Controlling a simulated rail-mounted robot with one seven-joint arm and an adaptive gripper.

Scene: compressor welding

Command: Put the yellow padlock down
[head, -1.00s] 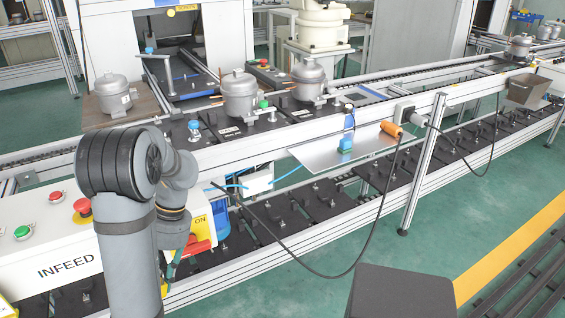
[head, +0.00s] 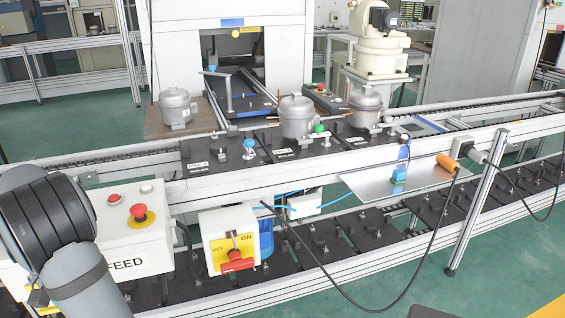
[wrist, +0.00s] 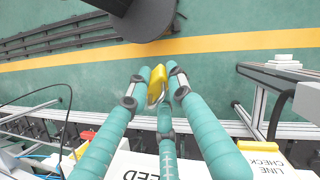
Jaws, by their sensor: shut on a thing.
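The yellow padlock (wrist: 158,82) is between the tips of my gripper's teal fingers in the wrist view. My gripper (wrist: 160,90) is shut on it, and its silver shackle shows in part between the fingers. The padlock is over the green floor in that picture; its height cannot be told. My gripper and the padlock are not clearly seen in the head view, where only my arm shows at the lower left.
The white infeed box (head: 125,222) has red buttons. Right of it is a yellow switch panel (head: 232,254) with a red handle. Grey compressors (head: 297,117) stand along the conveyor behind. A metal shelf (head: 375,188) carries an orange-handled tool (head: 447,164) with a black cable.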

